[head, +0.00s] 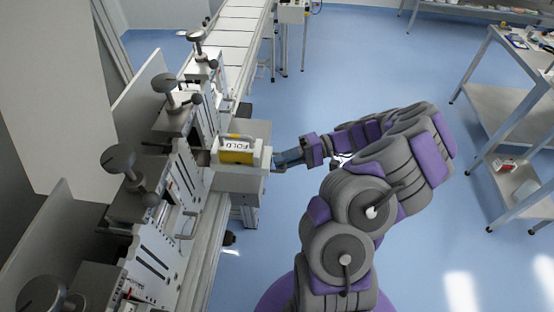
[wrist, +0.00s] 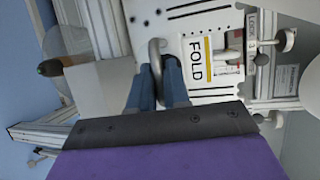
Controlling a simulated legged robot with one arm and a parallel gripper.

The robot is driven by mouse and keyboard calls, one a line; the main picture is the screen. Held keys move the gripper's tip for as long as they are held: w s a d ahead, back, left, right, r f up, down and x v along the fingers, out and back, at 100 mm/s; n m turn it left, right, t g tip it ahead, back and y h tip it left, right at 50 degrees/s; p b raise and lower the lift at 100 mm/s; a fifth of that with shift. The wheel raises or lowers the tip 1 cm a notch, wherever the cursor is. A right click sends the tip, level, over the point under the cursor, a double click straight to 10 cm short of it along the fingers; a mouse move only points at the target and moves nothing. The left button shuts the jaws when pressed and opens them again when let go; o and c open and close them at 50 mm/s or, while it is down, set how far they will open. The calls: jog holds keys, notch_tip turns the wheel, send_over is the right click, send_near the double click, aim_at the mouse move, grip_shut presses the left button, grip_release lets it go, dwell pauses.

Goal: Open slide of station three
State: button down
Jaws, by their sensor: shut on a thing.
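A pale station block (head: 240,172) with a yellow-edged FOLD label (head: 237,146) stands out from the right side of the machine in the head view. The label also shows in the wrist view (wrist: 196,60). My gripper (head: 280,160) reaches this block from the right. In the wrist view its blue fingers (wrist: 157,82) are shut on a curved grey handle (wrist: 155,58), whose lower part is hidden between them. The handle is beside a white slotted plate (wrist: 200,20). I cannot read a station number.
Several stations with dark round knobs (head: 118,158) line the machine at left. A conveyor (head: 240,30) runs away at the back. A metal shelf table (head: 520,100) stands at right. The blue floor (head: 330,70) between is clear.

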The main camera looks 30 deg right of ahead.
jog(key=shift+s+d, duration=0.15)
jog(key=shift+d, duration=0.15)
jog(key=c, duration=1.2)
grip_release()
jog(key=shift+a, duration=0.1)
